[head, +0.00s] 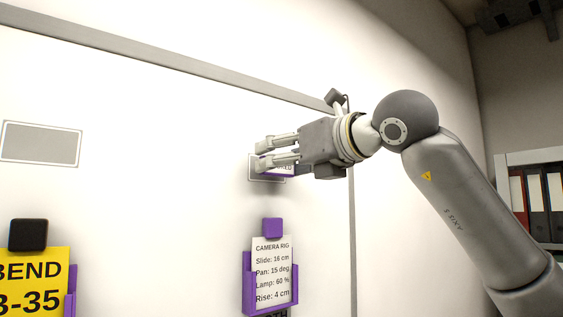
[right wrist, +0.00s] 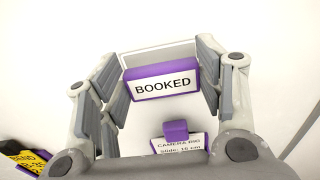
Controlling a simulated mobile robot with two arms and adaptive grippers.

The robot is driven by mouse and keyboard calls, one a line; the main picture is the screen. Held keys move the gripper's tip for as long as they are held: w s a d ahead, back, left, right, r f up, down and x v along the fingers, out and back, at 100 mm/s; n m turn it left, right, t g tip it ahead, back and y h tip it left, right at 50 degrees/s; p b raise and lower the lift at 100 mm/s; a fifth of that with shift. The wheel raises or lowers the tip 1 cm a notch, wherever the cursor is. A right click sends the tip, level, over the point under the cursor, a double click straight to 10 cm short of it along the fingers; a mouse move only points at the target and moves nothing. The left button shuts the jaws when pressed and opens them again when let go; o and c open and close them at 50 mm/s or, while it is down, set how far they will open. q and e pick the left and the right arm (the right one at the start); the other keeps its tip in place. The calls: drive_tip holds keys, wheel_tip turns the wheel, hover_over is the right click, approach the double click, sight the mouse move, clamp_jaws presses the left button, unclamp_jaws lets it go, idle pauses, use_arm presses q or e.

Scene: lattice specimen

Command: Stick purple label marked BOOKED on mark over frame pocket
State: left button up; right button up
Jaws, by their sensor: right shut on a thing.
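The purple label (right wrist: 162,82) reads BOOKED on a white face and sits between the fingers of my right gripper (head: 264,155). My right gripper is shut on it, in front of a grey, white-edged mark (head: 257,174) on the white wall. This mark also shows behind the label in the right wrist view (right wrist: 132,57), mostly hidden. I cannot tell whether the label touches the wall. Below it hangs a purple pocket (head: 248,283) with a white CAMERA RIG card (head: 272,270) and a purple block on top (head: 272,228). My left gripper is not in view.
Another grey mark (head: 41,143) is on the wall at left, above a yellow card (head: 35,280) with a black block (head: 28,235) on top. A grey rail (head: 180,62) crosses the wall above. A shelf with binders (head: 540,205) stands at right.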

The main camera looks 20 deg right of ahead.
drive_tip(key=shift+b+v, duration=1.05)
drive_tip(key=shift+v, duration=1.65)
drive_tip(key=shift+a+f, duration=0.15)
drive_tip(key=shift+f, duration=0.05)
